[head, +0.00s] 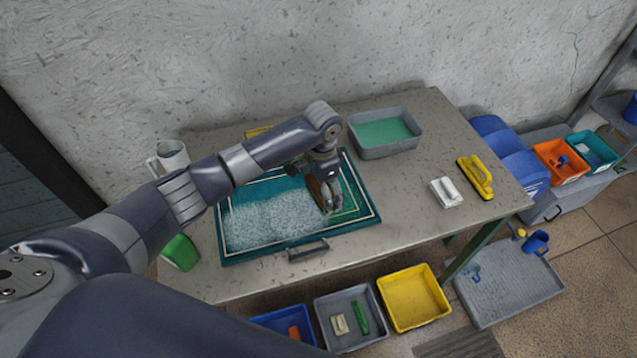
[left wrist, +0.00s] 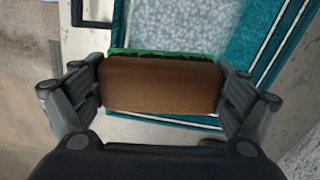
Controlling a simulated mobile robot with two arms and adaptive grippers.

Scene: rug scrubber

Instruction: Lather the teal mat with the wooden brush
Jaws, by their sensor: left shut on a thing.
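The teal mat (head: 362,197) lies on the grey table, with pale border lines. White lather covers its left and middle part; a strip at its right end is bare teal. My left gripper (head: 328,203) is over the right part of the mat. It is shut on the wooden brush (left wrist: 160,84), whose brown back and a green edge of bristles show in the left wrist view. The mat (left wrist: 262,35) shows beyond the brush there. I cannot tell whether the bristles touch the mat. My right gripper is not in view.
A grey basin of green liquid (head: 385,133) stands behind the mat. A white jug (head: 170,158) and a green container (head: 180,252) are at the left. Bins stand below the front edge.

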